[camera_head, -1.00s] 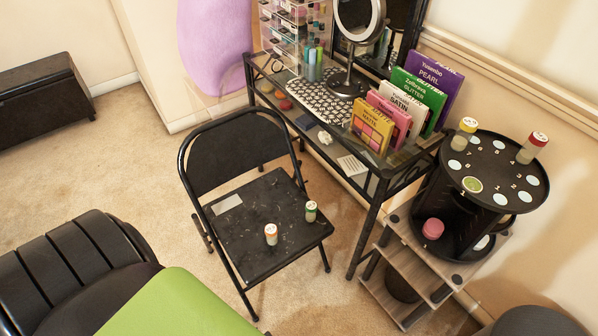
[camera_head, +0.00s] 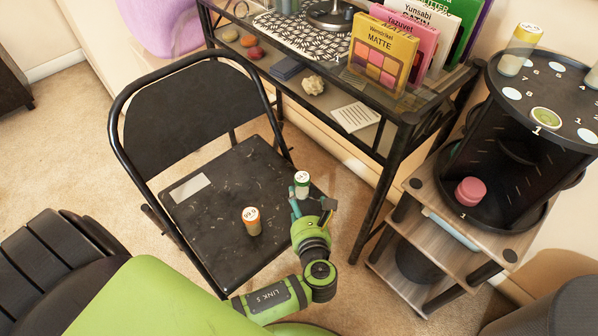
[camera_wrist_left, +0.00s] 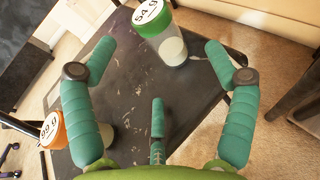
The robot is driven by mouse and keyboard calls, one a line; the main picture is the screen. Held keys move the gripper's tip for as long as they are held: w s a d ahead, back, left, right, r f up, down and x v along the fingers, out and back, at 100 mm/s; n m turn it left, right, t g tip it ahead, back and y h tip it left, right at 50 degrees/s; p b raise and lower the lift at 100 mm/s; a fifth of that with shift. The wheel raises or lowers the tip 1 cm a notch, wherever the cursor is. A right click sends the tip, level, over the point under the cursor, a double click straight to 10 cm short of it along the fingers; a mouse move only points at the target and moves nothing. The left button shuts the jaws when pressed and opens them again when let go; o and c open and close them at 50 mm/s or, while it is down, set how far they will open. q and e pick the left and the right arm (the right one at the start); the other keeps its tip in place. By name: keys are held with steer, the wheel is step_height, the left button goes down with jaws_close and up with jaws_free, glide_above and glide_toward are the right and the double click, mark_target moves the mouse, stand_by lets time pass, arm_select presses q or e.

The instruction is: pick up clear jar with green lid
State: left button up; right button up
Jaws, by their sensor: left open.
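The clear jar with a green lid (camera_head: 302,190) stands upright on the black folding chair's seat (camera_head: 215,225), near its right corner. In the left wrist view the jar (camera_wrist_left: 172,50) shows a white label on its lid and pale contents. My left gripper (camera_head: 311,207) is just in front of the jar and partly overlaps it in the head view. In the left wrist view the gripper's fingers (camera_wrist_left: 158,80) are spread wide, with the jar beyond the fingertips. Nothing is between them. My right gripper is not in view.
An orange-lidded jar (camera_head: 252,222) stands on the seat, left of my gripper, and near the left finger (camera_wrist_left: 52,130). A desk (camera_head: 400,118) with palettes is behind. A round black organizer (camera_head: 500,170) on a wooden step stand (camera_head: 445,235) is at right.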

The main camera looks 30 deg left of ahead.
mark_target(300, 190)
arm_select(q)
steer(key=shift+w+a, duration=0.15)
steer(key=shift+w, duration=0.15)
steer(key=shift+b+x, duration=0.4)
steer(key=shift+x, duration=0.55)
steer(key=shift+a+r+b+x, duration=0.15)
steer(key=shift+b+x, duration=0.25)
steer(key=shift+x, duration=0.75)
steer(key=shift+a+r+b+x, duration=0.1)
steer(key=shift+b+x, duration=0.25)
steer(key=shift+x, duration=0.85)
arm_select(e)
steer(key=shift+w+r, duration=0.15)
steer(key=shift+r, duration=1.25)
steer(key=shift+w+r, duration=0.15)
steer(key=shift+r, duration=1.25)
arm_select(q)
steer(key=c, duration=1.3)
